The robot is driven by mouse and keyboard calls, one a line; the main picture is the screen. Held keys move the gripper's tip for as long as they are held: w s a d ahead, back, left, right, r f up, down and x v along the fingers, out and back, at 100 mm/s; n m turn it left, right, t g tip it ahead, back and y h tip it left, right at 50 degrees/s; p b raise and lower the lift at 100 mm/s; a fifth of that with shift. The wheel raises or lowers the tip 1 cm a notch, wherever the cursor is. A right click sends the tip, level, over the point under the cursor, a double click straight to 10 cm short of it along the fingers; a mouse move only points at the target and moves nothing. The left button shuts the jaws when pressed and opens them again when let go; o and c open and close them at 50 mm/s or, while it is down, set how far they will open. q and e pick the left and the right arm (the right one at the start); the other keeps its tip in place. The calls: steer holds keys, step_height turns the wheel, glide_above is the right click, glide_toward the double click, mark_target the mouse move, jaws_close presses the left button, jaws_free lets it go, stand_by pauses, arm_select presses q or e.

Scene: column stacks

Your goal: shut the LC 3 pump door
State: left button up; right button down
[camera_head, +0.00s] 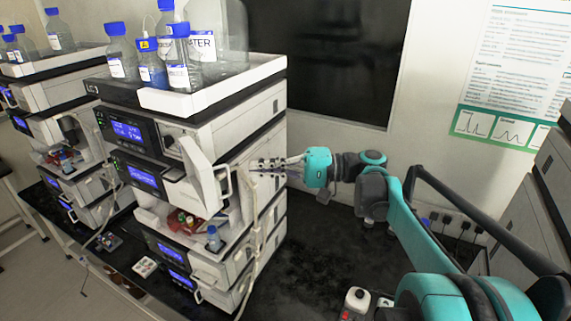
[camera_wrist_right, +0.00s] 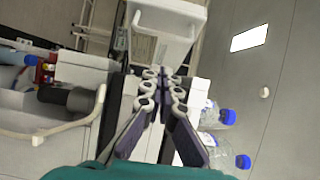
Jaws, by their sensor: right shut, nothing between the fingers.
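The open white door (camera_head: 200,178) stands out from the front of the middle stack, with a handle on its right edge. I take it as the LC 3 pump door; the stack's label is too small to read surely. A white panel (camera_wrist_right: 168,20), apparently that door, also shows at the top of the right wrist view, beyond the fingertips. My right gripper (camera_head: 254,165) is shut and empty, just right of the door in the head view, pointing left. The wrist view shows its fingers (camera_wrist_right: 163,72) together. I cannot tell whether they touch the door. My left gripper is not in view.
Bottles (camera_head: 178,70) with blue caps stand in a white tray (camera_head: 215,88) on top of the stack. A pale tube (camera_head: 257,225) hangs along the stack.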

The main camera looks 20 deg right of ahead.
mark_target(229, 177)
steer(key=a, duration=0.2)
steer(key=s+a, duration=0.1)
steer(key=a, duration=0.1)
steer(key=shift+s+p, duration=0.2)
steer(key=shift+p, duration=0.15)
steer(key=shift+w+f, duration=0.1)
steer(key=shift+s+a+m+t, duration=0.3)
steer(key=shift+a+t, duration=0.1)
steer(key=shift+a, duration=0.05)
steer(key=shift+s+a+t+h, duration=0.1)
steer(key=shift+a+t+h, duration=0.1)
steer(key=shift+t+h, duration=0.15)
